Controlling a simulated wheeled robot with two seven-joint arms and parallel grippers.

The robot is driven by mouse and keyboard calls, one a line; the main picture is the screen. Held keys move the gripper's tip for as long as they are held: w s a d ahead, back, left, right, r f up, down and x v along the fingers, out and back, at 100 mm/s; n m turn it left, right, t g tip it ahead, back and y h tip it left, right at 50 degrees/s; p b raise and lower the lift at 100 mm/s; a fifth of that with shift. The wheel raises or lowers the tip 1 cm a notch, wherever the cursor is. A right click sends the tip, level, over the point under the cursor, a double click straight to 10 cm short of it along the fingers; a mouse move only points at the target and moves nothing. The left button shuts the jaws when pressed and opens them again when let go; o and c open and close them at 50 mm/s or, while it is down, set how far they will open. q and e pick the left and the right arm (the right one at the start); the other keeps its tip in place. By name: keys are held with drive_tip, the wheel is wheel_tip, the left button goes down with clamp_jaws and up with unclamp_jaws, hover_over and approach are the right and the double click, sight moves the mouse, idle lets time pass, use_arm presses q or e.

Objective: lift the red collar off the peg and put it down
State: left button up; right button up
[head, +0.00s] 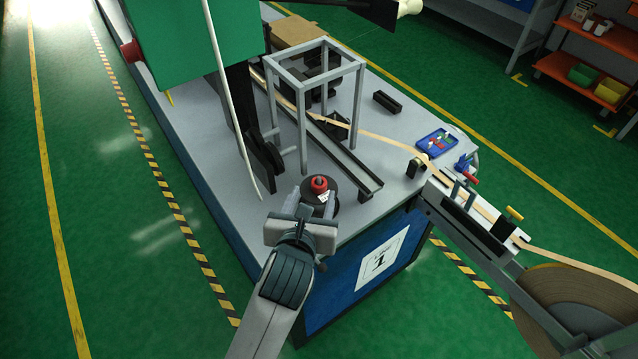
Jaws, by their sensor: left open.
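The red collar (319,184) sits on the peg at the centre of a dark round reel (313,203), near the front corner of the grey machine table (225,135). A small white label shows on the reel. My left gripper (311,197) comes in from the front with its fingers apart, one on each side of the reel's near part. Its fingertips are close to the collar; whether they touch anything I cannot tell. The palm hides the near edge of the reel. My right gripper is not seen.
A grey metal frame (304,122) and a long rail (345,163) stand behind the collar. A dark upright post with a green box (195,45) is at the left. A blue tray (437,143) lies at the right. A large tape roll (575,310) is at the lower right.

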sight(318, 187)
use_arm(q)
drive_tip(key=shift+w+d+p, duration=0.15)
drive_tip(key=shift+w+p, duration=0.15)
drive_tip(key=shift+w, duration=0.1)
drive_tip(key=p+x, duration=0.1)
drive_tip(key=x, duration=0.2)
drive_tip(key=shift+w+d+f, duration=0.2)
drive_tip(key=shift+w, duration=0.1)
drive_tip(key=shift+w+f+p, duration=0.2)
drive_tip(key=shift+w+p, duration=0.1)
drive_tip(key=c, duration=1.1)
